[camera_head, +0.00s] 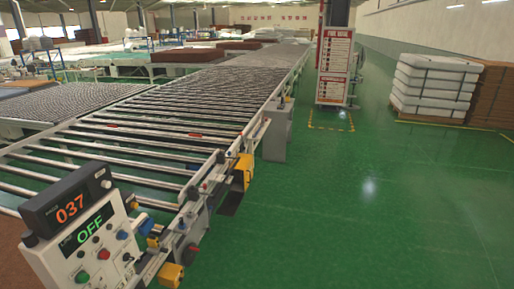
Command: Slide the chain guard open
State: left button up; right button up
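A roller conveyor (165,128) runs from the lower left into the distance. Along its near right side is a metal side rail (204,182) with small fittings. A yellow block (243,171) sits on the outer side of this rail, and another yellow block (171,274) is lower, at the bottom edge. I cannot tell which part is the chain guard, nor whether it is open or shut. A control box (92,250) at the lower left has buttons and a green "OFF" display (88,231). Neither of my grippers is in view.
A red and white sign stand (334,65) stands beyond the conveyor's right side. Strapped white mattresses (434,85) are stacked at the right. The green floor (350,210) right of the conveyor is clear.

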aim_at(245, 164)
jog(key=z, duration=0.5)
jog(key=i, duration=1.5)
jog(key=z, duration=0.3)
jog(key=i, duration=1.75)
jog(key=u, duration=1.3)
jog(key=i, duration=1.05)
jog(key=u, duration=0.75)
